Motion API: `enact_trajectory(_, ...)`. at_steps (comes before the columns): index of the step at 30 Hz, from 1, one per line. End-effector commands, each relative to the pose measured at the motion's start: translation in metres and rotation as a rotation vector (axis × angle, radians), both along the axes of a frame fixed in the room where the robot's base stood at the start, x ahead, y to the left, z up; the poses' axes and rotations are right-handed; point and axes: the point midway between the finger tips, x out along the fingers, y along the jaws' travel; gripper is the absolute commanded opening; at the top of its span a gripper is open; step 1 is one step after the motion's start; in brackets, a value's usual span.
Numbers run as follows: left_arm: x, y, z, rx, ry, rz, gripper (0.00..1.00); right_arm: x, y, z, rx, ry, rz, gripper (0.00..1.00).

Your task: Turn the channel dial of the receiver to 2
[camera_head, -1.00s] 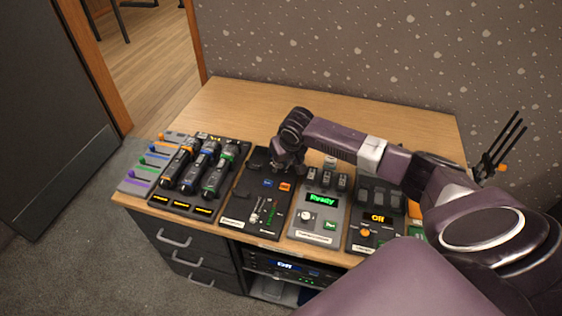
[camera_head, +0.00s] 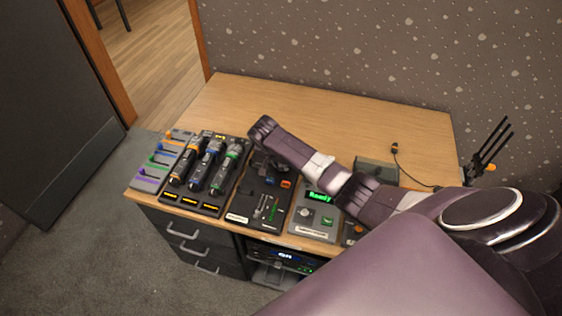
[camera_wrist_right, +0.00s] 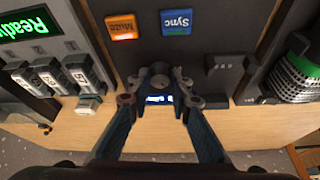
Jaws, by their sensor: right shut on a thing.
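The receiver (camera_head: 243,212) is a black panel on the desk, with small sliders, an orange Mute button (camera_wrist_right: 122,27) and a blue Sync button (camera_wrist_right: 176,22). My right gripper (camera_head: 262,162) is over its back part, mostly hidden by its own wrist in the head view. In the right wrist view, the fingers (camera_wrist_right: 161,76) are shut around a small dark dial (camera_wrist_right: 160,84). A small lit blue display (camera_wrist_right: 160,99) shows between the fingers, partly covered, and I cannot read its number. The dial's pointer cannot be made out. My left gripper is not in view.
Several microphones (camera_head: 208,168) on a charger and coloured faders (camera_head: 160,160) stand left of the receiver. A grey panel reading Ready (camera_head: 313,222) stands to its right. My right arm crosses over the right-hand devices. The desk behind (camera_head: 300,115) is mostly clear.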

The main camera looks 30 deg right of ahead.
Motion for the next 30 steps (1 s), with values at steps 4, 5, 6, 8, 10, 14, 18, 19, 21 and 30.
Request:
enact_trajectory(4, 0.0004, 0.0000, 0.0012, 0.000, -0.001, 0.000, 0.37, 0.0003, 0.0010, -0.0002, 0.002, 0.001, -0.063, 0.00)
enact_trajectory(5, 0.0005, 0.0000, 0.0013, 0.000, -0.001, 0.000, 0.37, 0.0003, 0.0006, -0.0002, 0.000, 0.001, -0.072, 0.00)
enact_trajectory(6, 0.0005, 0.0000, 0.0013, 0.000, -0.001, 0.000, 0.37, 0.0004, 0.0002, -0.0001, -0.001, 0.001, -0.084, 0.00)
enact_trajectory(8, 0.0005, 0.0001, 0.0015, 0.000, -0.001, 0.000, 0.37, 0.0007, 0.0004, 0.0000, 0.000, 0.000, -0.096, 0.00)
enact_trajectory(10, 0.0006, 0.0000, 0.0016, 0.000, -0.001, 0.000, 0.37, 0.0008, 0.0005, 0.0000, 0.000, 0.000, -0.107, 0.00)
enact_trajectory(14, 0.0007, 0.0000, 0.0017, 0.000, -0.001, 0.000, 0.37, 0.0009, 0.0000, 0.0001, 0.000, 0.000, -0.119, 0.00)
enact_trajectory(18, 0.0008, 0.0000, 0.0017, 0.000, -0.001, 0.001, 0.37, 0.0009, -0.0003, 0.0002, -0.001, 0.000, -0.120, 0.00)
enact_trajectory(19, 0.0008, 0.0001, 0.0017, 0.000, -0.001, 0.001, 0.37, 0.0009, -0.0003, 0.0002, -0.001, 0.000, -0.120, 0.00)
enact_trajectory(21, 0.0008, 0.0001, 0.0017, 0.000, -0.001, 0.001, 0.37, 0.0009, -0.0003, 0.0003, -0.001, 0.000, -0.120, 0.00)
enact_trajectory(30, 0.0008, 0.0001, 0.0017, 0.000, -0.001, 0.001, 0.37, 0.0011, -0.0002, 0.0003, -0.001, -0.001, -0.119, 0.36)
